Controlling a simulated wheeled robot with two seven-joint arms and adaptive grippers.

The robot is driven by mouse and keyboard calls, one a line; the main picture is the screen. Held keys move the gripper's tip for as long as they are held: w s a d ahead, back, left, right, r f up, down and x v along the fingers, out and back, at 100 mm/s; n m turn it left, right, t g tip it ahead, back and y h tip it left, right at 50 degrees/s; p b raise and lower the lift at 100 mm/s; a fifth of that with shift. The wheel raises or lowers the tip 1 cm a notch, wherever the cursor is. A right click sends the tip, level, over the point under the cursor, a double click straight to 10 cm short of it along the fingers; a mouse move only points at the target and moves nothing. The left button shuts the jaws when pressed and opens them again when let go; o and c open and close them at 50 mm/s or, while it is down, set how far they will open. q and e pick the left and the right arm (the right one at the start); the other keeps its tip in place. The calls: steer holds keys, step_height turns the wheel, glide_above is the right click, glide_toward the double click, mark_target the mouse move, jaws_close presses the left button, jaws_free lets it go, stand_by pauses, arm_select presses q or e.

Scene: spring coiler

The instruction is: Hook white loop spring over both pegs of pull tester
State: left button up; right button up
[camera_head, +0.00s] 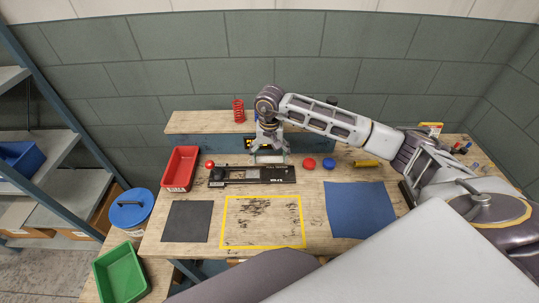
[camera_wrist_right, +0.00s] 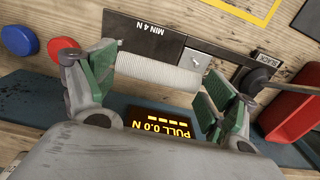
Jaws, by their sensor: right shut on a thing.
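My right gripper (camera_head: 269,150) is over the back edge of the pull tester (camera_head: 280,175), a black plate with a bare metal part at the back of the table. In the right wrist view its two green-padded fingers (camera_wrist_right: 160,85) are shut on the white loop spring (camera_wrist_right: 160,73), a ridged white coil lying lengthwise between them. The spring is close above the tester plate (camera_wrist_right: 148,38); whether it touches a peg I cannot tell. A small metal peg (camera_wrist_right: 197,62) shows beside the spring's right end. The other peg is not clear. My left gripper is not in view.
A display (camera_wrist_right: 160,121) reads PULL 0.0 N. A red bin (camera_head: 181,168) is left of the tester; red (camera_head: 309,163) and blue (camera_head: 329,163) discs are right. A red spring (camera_head: 238,110) stands on the raised shelf. A yellow-framed area (camera_head: 262,222) and blue mat (camera_head: 357,208) lie in front.

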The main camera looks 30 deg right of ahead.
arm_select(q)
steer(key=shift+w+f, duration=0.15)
arm_select(e)
steer(key=shift+f, duration=0.3)
steer(key=shift+f, duration=0.4)
steer(key=shift+f+b, duration=0.85)
steer(key=shift+f, duration=0.8)
steer(key=shift+f+b, duration=0.7)
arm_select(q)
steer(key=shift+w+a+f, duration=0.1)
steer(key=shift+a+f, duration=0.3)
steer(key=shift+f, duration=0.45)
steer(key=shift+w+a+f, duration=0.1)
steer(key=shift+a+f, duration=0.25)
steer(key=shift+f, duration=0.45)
arm_select(e)
steer(key=shift+f, duration=0.25)
